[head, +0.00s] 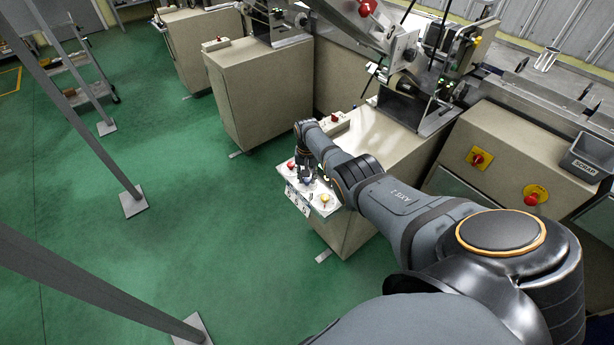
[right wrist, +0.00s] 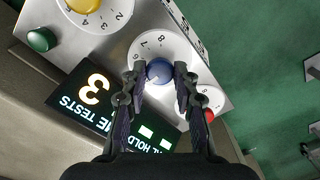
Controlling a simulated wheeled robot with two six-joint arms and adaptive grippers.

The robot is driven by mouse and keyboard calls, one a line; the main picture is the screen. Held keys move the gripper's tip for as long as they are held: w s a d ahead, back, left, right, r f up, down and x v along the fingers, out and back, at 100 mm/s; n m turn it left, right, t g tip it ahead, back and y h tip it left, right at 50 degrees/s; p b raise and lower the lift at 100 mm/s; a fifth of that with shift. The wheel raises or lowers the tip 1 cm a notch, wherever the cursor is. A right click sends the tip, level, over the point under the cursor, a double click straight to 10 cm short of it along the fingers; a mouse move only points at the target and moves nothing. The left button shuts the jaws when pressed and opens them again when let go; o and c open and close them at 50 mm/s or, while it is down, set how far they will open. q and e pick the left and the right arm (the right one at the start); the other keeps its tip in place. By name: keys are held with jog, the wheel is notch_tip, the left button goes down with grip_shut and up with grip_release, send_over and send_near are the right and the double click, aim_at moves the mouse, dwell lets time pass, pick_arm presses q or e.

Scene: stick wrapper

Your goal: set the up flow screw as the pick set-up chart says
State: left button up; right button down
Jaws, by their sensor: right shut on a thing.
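In the right wrist view a blue knob (right wrist: 159,71) sits on a white dial (right wrist: 147,46) with printed numbers; 7 and 8 can be read. My right gripper (right wrist: 160,80) is shut on the blue knob, one finger on each side. In the head view my right gripper (head: 306,174) is over the small control panel (head: 318,209) on the machine's side. A yellow knob (right wrist: 83,4) on another numbered dial is at the upper left of the wrist view. I cannot make out a pick set-up chart. My left gripper is not in view.
A dark display (right wrist: 70,112) shows an orange 3 and partly hidden words, upside down. Grey posts (head: 88,98) stand at the left. Green floor (head: 160,190) is open beside the panel.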

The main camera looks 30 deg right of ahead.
aim_at(307, 179)
jog(key=shift+m, duration=1.9)
jog(key=c, duration=1)
grip_release()
notch_tip(307, 179, up, 12)
jog(key=shift+r, duration=0.1)
